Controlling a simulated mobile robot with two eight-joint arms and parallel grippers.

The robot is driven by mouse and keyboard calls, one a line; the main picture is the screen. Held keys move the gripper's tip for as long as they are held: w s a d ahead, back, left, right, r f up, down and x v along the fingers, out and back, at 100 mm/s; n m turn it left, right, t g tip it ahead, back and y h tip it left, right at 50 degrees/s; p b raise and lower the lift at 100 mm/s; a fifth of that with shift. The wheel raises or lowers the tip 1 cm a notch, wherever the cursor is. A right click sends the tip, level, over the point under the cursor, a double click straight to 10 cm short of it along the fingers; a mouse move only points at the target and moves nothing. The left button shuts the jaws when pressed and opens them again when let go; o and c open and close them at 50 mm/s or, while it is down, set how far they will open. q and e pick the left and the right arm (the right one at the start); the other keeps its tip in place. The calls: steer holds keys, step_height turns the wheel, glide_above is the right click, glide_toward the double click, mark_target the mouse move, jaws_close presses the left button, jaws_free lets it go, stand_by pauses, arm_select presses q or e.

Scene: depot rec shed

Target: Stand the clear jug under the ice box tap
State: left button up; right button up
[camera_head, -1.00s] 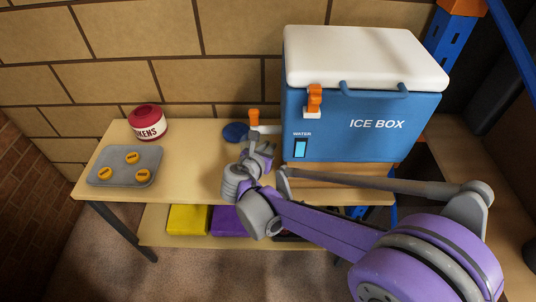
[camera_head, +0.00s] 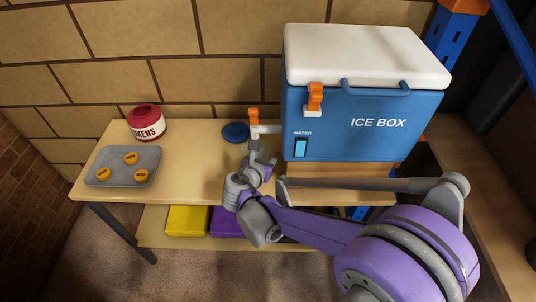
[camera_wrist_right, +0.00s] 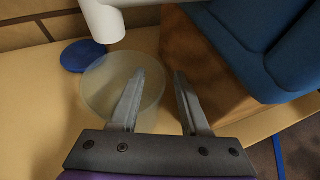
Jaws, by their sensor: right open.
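The blue ice box (camera_head: 400,124) with a white lid stands on a wooden block. Its white tap (camera_head: 268,130) has an orange handle and juts out on the left. In the right wrist view the pale tap spout (camera_wrist_right: 104,22) hangs over the far part of a round see-through shape, which looks like the clear jug (camera_wrist_right: 103,84), on the table. In the head view I cannot make out the jug near my arm. My right gripper (camera_head: 262,158) is below the tap; in its wrist view its open fingers (camera_wrist_right: 155,82) hold nothing. The left finger overlaps the jug's right side. My left gripper is out of view.
A blue disc (camera_head: 235,132) lies behind the tap area. A red and white tin (camera_head: 147,122) and a grey tray (camera_head: 111,178) with orange discs stand at the left of the table. The wooden block (camera_wrist_right: 193,60) is close right of my fingers. The table's middle is clear.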

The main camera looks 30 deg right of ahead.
steer(key=shift+r, duration=0.1)
steer(key=shift+s+a+r, duration=0.15)
steer(key=shift+a, duration=0.05)
steer(key=p+v, duration=0.2)
steer(key=v, duration=0.9)
steer(key=s+a+f+m+g+y, duration=0.1)
steer(key=s+f+m+y, duration=0.3)
steer(key=s+m, duration=0.4)
steer(key=s+a+f+m+g+y, duration=0.2)
steer(key=s+f+m+y, duration=0.2)
steer(key=s+m, duration=0.5)
steer(key=m+y, duration=0.2)
steer(key=m, duration=0.6)
steer(key=shift+a, duration=0.35)
steer(key=shift+s+d, duration=0.1)
